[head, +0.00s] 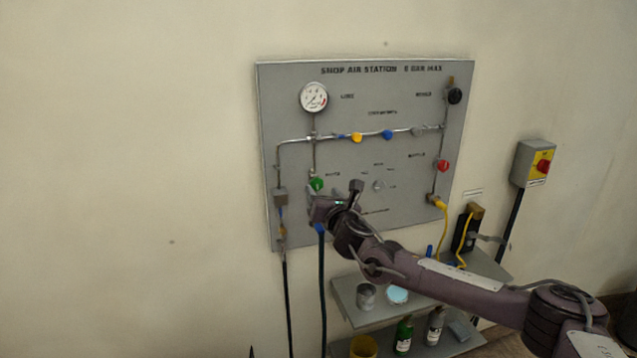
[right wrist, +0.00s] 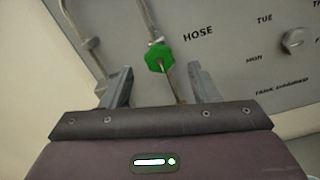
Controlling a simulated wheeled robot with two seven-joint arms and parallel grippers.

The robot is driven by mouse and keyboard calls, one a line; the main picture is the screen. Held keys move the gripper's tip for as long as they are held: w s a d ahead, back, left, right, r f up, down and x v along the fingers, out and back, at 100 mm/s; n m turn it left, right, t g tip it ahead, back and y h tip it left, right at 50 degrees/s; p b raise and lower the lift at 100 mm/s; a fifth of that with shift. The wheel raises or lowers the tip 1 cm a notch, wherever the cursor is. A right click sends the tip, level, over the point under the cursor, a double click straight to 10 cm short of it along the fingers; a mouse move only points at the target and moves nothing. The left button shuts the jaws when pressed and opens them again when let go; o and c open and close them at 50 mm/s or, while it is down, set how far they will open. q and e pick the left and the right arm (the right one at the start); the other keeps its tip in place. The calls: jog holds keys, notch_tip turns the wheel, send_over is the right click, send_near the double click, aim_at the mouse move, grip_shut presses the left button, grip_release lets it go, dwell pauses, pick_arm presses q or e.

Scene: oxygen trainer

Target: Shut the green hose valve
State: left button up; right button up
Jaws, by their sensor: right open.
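The green hose valve (head: 316,184) is a small green knob on the lower left part of the grey panel, on a thin vertical pipe. In the right wrist view the green valve (right wrist: 159,57) sits beside the word HOSE, ahead of the fingertips and between their lines. My right gripper (head: 335,193) is just below and right of the valve in the head view. Its two fingers (right wrist: 160,80) are apart, with nothing between them touching. My left gripper is not in view.
The grey panel (head: 350,100) also carries a gauge (head: 314,97), yellow (head: 356,137) and blue (head: 387,134) knobs, a red knob (head: 442,165) and a black knob (head: 455,96). Shelves (head: 350,300) with cans and bottles stand below. A switch box (head: 533,164) is at right. The left wall is clear.

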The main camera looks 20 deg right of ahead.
aim_at(318, 186)
jog(key=shift+w+d+p, duration=0.1)
jog(key=shift+w+p, duration=0.45)
jog(key=shift+w, duration=1.6)
jog(key=c, duration=1)
